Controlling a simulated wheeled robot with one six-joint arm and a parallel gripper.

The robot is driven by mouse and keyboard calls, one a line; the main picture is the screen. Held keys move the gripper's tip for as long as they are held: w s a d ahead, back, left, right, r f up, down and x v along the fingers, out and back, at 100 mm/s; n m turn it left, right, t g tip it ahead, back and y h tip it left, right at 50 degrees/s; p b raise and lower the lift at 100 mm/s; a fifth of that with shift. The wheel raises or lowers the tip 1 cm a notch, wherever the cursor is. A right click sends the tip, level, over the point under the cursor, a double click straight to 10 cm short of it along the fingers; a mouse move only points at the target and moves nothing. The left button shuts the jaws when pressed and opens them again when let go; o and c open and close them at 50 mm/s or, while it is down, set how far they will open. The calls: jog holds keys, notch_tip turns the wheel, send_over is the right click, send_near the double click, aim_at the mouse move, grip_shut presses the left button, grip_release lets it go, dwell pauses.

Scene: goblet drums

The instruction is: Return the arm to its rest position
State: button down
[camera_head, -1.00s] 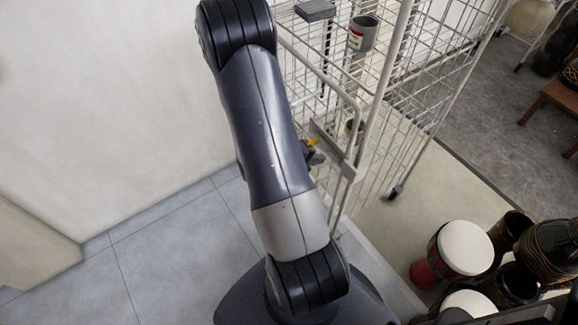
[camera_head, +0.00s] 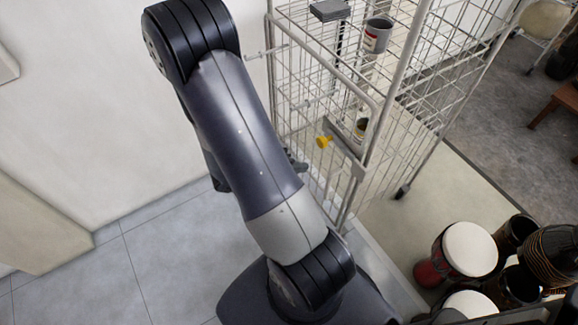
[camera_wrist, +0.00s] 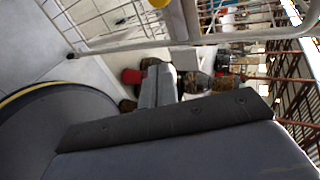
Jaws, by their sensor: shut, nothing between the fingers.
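My arm rises from my base and bends back down behind its own upper link in the head view. My gripper (camera_wrist: 158,68) shows in the wrist view with its two grey fingers together and nothing between them. In the head view only a small dark part of it shows at the right edge of my arm, left of the wire cage (camera_head: 345,100); the rest is hidden. A yellow knob (camera_head: 323,142) sits on the cage's grey latch plate (camera_head: 345,150). The knob also shows at the top of the wrist view (camera_wrist: 158,3), apart from the fingers.
The cage holds a grey tin (camera_head: 377,36) and a second tin (camera_head: 361,127). Several goblet drums (camera_head: 469,250) stand at the lower right. A pale wall (camera_head: 80,100) is on the left, with bare tiled floor (camera_head: 170,255) below it.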

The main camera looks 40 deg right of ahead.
jog(key=shift+s+v, duration=0.2)
jog(key=shift+v, duration=1.4)
jog(key=w+d+r+b+x, duration=0.1)
jog(key=b+x, duration=0.1)
jog(key=x, duration=1.1)
jog(key=shift+w+d+r, duration=0.2)
